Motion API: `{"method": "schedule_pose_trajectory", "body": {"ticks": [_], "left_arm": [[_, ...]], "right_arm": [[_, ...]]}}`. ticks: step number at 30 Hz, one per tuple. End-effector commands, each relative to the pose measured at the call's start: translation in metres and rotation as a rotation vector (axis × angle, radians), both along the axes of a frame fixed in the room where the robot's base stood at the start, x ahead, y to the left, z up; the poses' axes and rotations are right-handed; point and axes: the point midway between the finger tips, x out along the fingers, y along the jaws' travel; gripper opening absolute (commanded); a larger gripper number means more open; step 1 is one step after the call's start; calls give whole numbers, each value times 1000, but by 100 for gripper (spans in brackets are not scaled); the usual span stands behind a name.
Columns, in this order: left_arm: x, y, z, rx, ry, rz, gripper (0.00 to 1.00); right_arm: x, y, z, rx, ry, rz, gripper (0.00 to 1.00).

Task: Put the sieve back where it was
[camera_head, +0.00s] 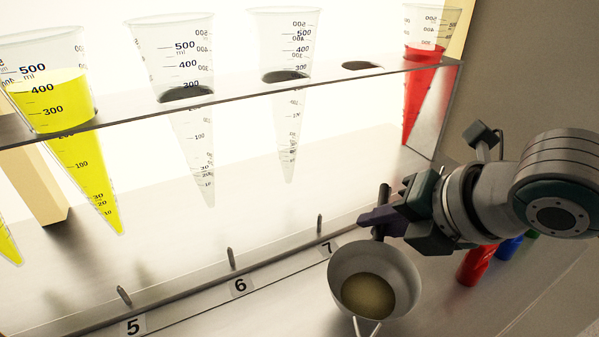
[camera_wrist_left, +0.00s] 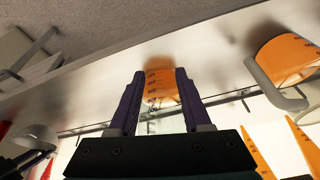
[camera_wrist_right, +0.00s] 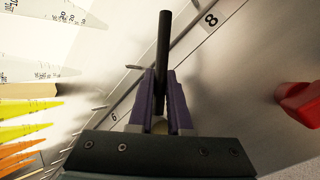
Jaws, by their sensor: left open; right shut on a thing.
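The sieve (camera_head: 345,264), a grey round bowl with a tan mesh bottom and a black handle (camera_wrist_right: 164,60), is at the lower right in the head view. My right gripper (camera_head: 372,221) is shut on its handle, and the bowl hangs near the rail label 7. In the right wrist view, my right gripper (camera_wrist_right: 161,82) closes around the handle; the bowl is mostly hidden. My left gripper (camera_wrist_left: 158,76) is open, with an orange graduated cone (camera_wrist_left: 160,88) between or just beyond its fingers; contact cannot be told. It is outside the head view.
A clear rack (camera_head: 300,90) holds a yellow cone (camera_head: 75,150), two clear cones and a red cone (camera_head: 420,90), with an empty hole (camera_head: 362,66). Short pegs (camera_head: 231,258) stand along the numbered strip. Red (camera_head: 475,265), blue (camera_head: 509,246) and green objects lie right of the sieve.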

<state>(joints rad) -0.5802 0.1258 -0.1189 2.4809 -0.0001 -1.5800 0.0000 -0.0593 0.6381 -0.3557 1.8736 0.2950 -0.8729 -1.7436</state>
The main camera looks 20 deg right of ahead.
Motion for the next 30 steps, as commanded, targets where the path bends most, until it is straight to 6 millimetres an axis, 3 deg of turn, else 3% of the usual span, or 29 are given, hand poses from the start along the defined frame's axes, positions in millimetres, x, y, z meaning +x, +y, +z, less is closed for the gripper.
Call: {"method": "schedule_pose_trajectory", "body": {"ticks": [1, 5, 17, 18, 21, 30], "left_arm": [[0, 0, -8, -1, 0, 0, 48], [0, -1, -14, -2, 0, 0, 48], [0, -3, -15, -11, 2, 6, 48], [0, -3, -14, -11, 2, 6, 48], [0, -3, -14, -11, 2, 6, 48], [0, -3, -12, -10, 1, 4, 48]], "right_arm": [[0, 0, -14, 2, 3, -3, 0], [0, 0, -30, 1, 2, -1, 0], [0, 0, -33, 0, 0, 0, 0], [0, 0, -33, 0, 0, 0, 19], [0, 0, -33, 0, 0, 0, 29], [0, 0, -29, 1, 1, 0, 29]]}}
